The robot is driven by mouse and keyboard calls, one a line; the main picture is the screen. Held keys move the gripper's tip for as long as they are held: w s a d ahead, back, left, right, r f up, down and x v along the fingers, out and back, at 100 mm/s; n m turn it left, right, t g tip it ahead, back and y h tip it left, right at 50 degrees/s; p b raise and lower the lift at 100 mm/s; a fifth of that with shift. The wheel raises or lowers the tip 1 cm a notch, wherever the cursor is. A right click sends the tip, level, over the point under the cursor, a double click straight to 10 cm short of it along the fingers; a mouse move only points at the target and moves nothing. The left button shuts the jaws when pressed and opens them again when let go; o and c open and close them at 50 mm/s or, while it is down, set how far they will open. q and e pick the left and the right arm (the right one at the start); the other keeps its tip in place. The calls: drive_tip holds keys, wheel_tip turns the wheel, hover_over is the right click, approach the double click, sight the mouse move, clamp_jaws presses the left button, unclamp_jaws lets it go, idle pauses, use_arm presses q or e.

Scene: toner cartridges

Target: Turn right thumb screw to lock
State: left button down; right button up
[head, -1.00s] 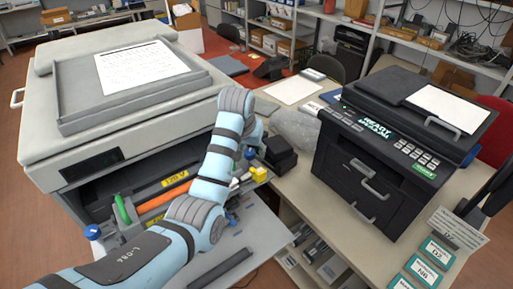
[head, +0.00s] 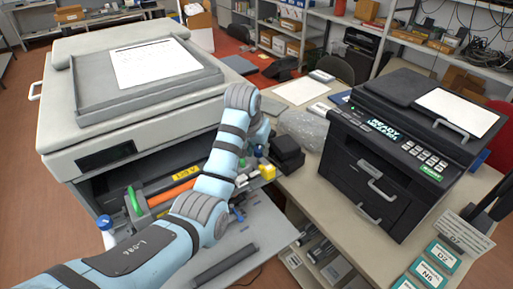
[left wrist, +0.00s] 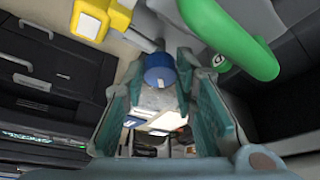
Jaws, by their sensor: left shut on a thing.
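The right thumb screw is a blue knob (head: 258,151) at the right end of the open large printer's front bay. In the left wrist view the blue knob (left wrist: 160,72) sits between my two fingers. My left gripper (left wrist: 161,90) is shut on it. In the head view my left gripper (head: 262,136) is partly hidden by my arm. A second blue knob (head: 104,222) stands at the bay's left end. A green lever (head: 133,202) and an orange cylinder (head: 172,192) lie between them. My right gripper is in neither view.
The large printer (head: 128,137) fills the left side. A yellow block (head: 267,172) and black blocks (head: 287,152) are close to my left gripper. A black printer (head: 395,165) stands on the table to the right. In the left wrist view the green lever (left wrist: 228,45) is near my fingers.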

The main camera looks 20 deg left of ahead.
sight(258, 150)
use_arm(q)
drive_tip(key=m+h, duration=0.1)
drive_tip(key=m, duration=0.2)
drive_tip(key=m+g+h, duration=0.1)
drive_tip(key=m, duration=0.2)
drive_tip(key=shift+w+a+f, duration=0.1)
drive_tip(key=shift+a, duration=0.1)
drive_tip(key=m+g+h, duration=0.1)
drive_tip(key=m, duration=0.5)
drive_tip(key=shift+w+f+g+h, duration=0.1)
drive_tip(key=shift+w+g+h, duration=0.1)
drive_tip(key=shift+g+h, duration=0.2)
drive_tip(key=shift+m, duration=0.4)
drive_tip(key=c, duration=1.7)
unclamp_jaws()
drive_tip(key=shift+f, duration=0.1)
drive_tip(key=o, duration=0.4)
drive_tip(key=shift+w, duration=0.1)
drive_tip(key=shift+d, duration=0.1)
wheel_tip(258, 150, up, 10)
